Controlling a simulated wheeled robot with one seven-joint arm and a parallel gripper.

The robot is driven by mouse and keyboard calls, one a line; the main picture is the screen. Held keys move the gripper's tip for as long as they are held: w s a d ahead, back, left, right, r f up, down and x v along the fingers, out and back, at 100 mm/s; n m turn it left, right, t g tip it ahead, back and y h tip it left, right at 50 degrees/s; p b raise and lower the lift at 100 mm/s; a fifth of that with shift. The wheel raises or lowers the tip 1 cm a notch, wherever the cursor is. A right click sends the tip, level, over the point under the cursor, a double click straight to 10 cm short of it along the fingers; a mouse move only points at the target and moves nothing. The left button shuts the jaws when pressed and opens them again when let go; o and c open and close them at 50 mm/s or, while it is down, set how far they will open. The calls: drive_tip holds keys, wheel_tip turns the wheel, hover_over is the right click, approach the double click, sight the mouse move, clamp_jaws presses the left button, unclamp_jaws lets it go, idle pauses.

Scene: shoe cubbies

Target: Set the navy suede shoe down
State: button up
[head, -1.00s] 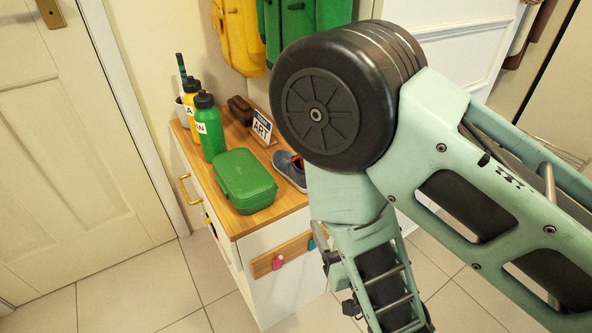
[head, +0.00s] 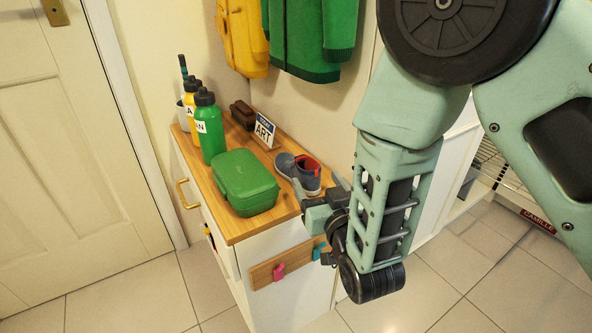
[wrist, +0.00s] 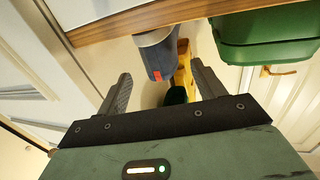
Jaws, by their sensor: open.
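The navy suede shoe (head: 299,171) with a red lining sits on the wooden top of the white cabinet (head: 235,229), near its right edge. My gripper (head: 318,195) is beside that edge, just to the right of the shoe, and part of it is hidden by my wrist. In the wrist view, the shoe (wrist: 156,52) shows beyond and between the two spread black fingers of my gripper (wrist: 160,72). The fingers are open, with a gap to the shoe, and hold nothing.
A green lunch box (head: 246,183) stands in front of the shoe. Coats hang above. A wire rack (head: 508,172) is at the right.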

sight(313, 177)
drive_tip(key=x, duration=0.3)
drive_tip(key=shift+w+a, duration=0.2)
drive_tip(key=c, duration=1.2)
